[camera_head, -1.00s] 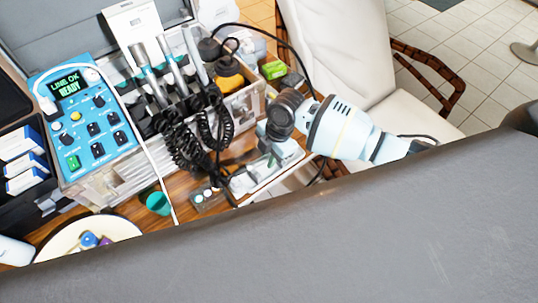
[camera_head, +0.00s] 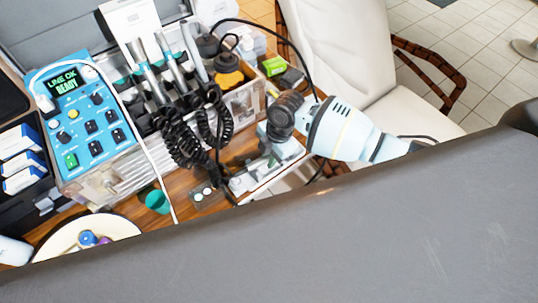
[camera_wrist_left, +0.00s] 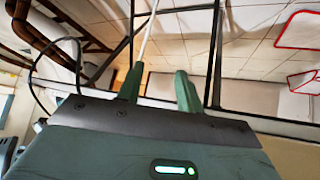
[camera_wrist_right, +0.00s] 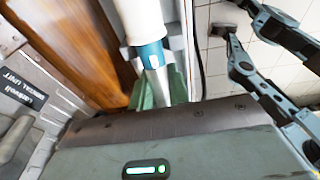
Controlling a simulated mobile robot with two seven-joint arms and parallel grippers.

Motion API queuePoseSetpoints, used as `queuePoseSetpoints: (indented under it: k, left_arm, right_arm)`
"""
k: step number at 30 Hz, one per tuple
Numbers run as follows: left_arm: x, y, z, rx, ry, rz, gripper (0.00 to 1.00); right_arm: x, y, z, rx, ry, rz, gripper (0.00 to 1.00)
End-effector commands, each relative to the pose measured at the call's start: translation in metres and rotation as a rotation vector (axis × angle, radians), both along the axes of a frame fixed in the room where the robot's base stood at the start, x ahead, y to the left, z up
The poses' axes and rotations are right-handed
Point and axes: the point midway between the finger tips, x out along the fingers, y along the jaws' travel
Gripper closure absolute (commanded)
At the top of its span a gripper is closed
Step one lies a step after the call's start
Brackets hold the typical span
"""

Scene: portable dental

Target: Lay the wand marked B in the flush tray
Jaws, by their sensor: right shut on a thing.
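My right gripper (camera_wrist_right: 158,88) is shut on a white cylindrical piece with a teal band (camera_wrist_right: 142,22), which looks like a wand. No letter on it is legible. In the head view my right arm reaches over the wooden surface, and what it holds is hard to make out there. Several wands with grey metal handles, such as one (camera_head: 168,52), stand in the holder, with black coiled cords below. Their marks are not legible. My left gripper (camera_wrist_left: 158,85) is open and empty, away from the table. I cannot tell which thing is the flush tray.
A blue control unit (camera_head: 88,125) reading "LINE OK READY" stands left. A green cup (camera_head: 157,201) and a round pale dish (camera_head: 70,240) with small coloured things are near the front. A grey padded surface (camera_head: 300,240) fills the foreground. A white chair (camera_head: 335,50) stands behind.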

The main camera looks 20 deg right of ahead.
Motion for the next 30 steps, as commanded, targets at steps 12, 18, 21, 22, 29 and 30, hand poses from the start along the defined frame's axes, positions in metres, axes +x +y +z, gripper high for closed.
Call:
queuePoseSetpoints:
  k: [12,18,21,22,29,30]
  left_arm:
    - [0.0006,0.001,0.0007,0.003,-0.002,-0.004,0.64]
    - [0.0004,0.0025,0.0007,0.007,-0.003,-0.008,0.64]
    - [0.0003,0.0029,0.0005,0.008,-0.002,-0.01,0.64]
    - [0.0003,0.003,0.0006,0.008,-0.002,-0.01,0.64]
    - [0.0004,0.003,0.0006,0.008,-0.003,-0.01,0.64]
    - [0.0007,0.003,0.0011,0.008,-0.003,-0.01,0.64]
  right_arm:
    - [0.0002,0.0002,-0.0012,0.0,-0.001,0.001,0.79]
    - [0.0001,0.0001,-0.0013,0.0,0.0,0.001,0.57]
    - [0.0,0.0001,-0.0014,0.0,0.0,0.0,0.57]
    - [-0.0002,0.0001,-0.0016,0.0,0.001,0.0,0.57]
    - [-0.0005,-0.0001,-0.0018,-0.001,0.002,0.0,0.57]
    - [-0.0005,-0.0002,-0.0014,-0.001,0.002,0.0,0.57]
